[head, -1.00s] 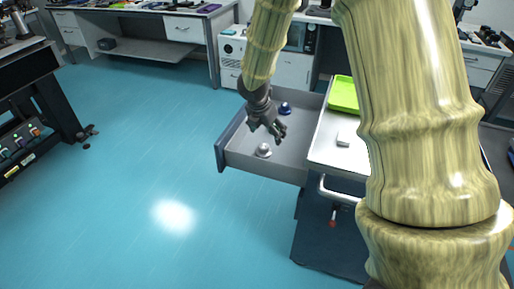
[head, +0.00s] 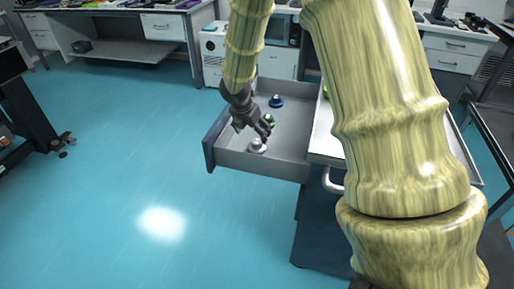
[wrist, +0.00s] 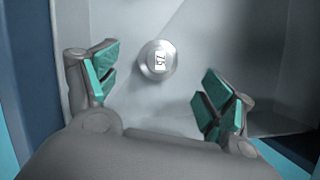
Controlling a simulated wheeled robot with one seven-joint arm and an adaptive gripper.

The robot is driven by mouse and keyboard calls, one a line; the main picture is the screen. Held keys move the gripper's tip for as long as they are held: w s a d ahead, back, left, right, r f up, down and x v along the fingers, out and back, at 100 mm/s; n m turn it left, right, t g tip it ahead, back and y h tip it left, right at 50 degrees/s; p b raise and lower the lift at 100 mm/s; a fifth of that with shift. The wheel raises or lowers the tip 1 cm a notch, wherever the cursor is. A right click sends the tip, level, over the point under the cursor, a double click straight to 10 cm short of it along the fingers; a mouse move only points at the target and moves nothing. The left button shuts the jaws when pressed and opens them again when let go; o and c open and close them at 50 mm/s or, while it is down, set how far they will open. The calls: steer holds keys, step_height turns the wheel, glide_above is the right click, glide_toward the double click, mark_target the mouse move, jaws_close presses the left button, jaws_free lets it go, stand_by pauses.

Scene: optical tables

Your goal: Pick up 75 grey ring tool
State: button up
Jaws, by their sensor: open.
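The grey ring tool (wrist: 158,60) shows in the wrist view as a round metallic disc with a white label reading 75. It lies on the floor of an open grey drawer. In the head view the grey tool (head: 257,146) sits near the drawer's front left. My gripper (head: 254,132) is just above it and partly over it. In the wrist view my gripper (wrist: 155,92) is open, with teal pads on both sides and nothing between them. The tool lies beyond the fingertips, roughly midway between them.
The drawer's front panel (head: 209,143) stands close to my gripper. A blue tool (head: 276,101) and a green one (head: 270,121) are farther back in the drawer. The cart top (head: 325,146) is at the right of the drawer. Blue floor lies open to the left.

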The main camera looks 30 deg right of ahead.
mark_target(257, 141)
steer(key=b+x, duration=0.1)
steer(key=x, duration=0.7)
steer(key=shift+s+f, duration=0.15)
steer(key=shift+f, duration=0.05)
steer(key=shift+r, duration=0.1)
steer(key=c, duration=1.1)
